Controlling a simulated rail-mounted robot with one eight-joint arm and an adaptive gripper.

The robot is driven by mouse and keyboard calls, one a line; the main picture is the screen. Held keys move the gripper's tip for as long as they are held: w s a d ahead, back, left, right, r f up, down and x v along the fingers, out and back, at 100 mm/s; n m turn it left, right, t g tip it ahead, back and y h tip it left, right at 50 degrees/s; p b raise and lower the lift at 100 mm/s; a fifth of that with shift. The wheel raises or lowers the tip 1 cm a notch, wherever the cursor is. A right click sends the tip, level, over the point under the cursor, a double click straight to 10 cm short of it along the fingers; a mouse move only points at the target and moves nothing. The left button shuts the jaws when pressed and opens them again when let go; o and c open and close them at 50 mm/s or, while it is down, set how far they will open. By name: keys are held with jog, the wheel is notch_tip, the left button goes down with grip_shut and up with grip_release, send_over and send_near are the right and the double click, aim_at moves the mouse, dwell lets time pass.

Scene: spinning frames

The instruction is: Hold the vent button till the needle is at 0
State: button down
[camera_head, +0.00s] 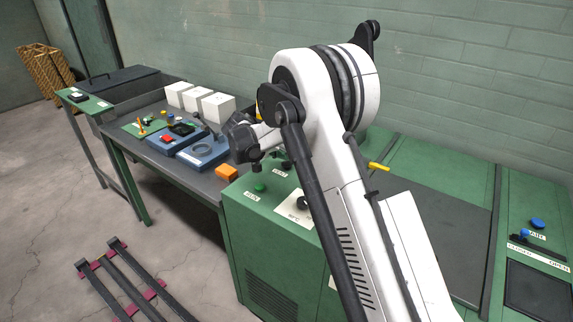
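A green button (260,187) sits on the green cabinet in the middle, near a small label. The dark end of my arm, with my gripper (246,150), hangs above the left part of this cabinet, apart from the blue button. My white arm hides part of the cabinet top.
A black lever (525,240) with a blue knob lies by a CLOSED/OPEN label. A black knob (303,202) stands on a white plate. White boxes (214,108), blue trays (205,150) and an orange block (227,173) are on the left bench. Dark rails (125,285) lie on the floor.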

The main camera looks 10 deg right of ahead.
aim_at(286, 164)
jog(key=shift+f, duration=0.1)
jog(key=shift+f+b, duration=0.35)
jog(key=shift+b, duration=0.15)
jog(key=shift+f+b, duration=0.4)
jog(key=shift+f, duration=0.1)
dwell(0.8)
jog(key=shift+r, duration=0.1)
dwell(1.8)
jog(key=shift+r+p, duration=0.3)
jog(key=shift+r, duration=0.55)
jog(key=shift+r+p, duration=0.9)
jog(key=shift+r, duration=1.6)
